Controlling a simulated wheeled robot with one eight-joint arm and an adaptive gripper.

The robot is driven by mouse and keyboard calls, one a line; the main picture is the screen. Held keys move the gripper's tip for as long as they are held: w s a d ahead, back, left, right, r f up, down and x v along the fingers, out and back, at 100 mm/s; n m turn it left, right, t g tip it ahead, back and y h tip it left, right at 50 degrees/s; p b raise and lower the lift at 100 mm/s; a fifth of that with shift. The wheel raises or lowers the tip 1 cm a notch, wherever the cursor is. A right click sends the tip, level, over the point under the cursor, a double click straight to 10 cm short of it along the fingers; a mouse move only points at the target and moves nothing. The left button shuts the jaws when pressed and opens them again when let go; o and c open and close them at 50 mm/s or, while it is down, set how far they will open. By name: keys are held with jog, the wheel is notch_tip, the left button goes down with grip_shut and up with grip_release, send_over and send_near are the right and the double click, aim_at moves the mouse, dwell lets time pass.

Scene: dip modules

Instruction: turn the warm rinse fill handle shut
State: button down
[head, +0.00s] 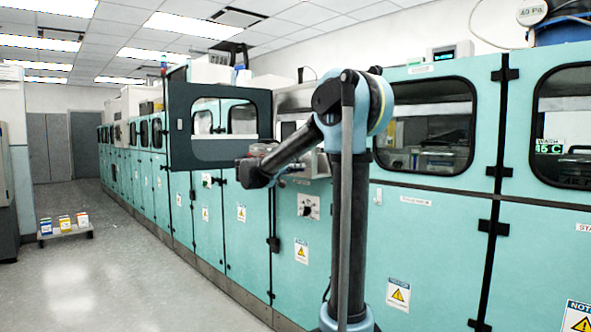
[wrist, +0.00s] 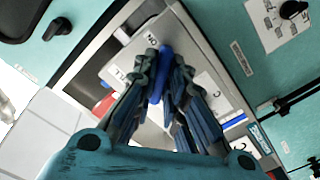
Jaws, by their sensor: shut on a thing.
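A blue handle (wrist: 163,73) stands between the fingers of my gripper (wrist: 165,62) in the wrist view. The fingers are shut on it from both sides. It sits in front of a pale panel (wrist: 208,82) with partly covered lettering, so I cannot read its full label. The fingers hide the lower part of the handle and its mount.
The dark-framed window door (head: 217,152) stands open close to my arm. A black knob on a white plate (head: 309,207) is on the cabinet below. A red part (wrist: 106,104) lies beside the fingers. The floor aisle at left is clear around a low cart (head: 66,233).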

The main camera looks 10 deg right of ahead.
jog(key=shift+f+m, duration=0.1)
jog(key=shift+m, duration=3.5)
jog(key=c, duration=1.6)
grip_release()
jog(key=shift+c, duration=0.2)
jog(key=shift+a, duration=0.1)
jog(key=v, duration=1.1)
jog(key=shift+s+a, duration=0.2)
jog(key=shift+a, duration=0.15)
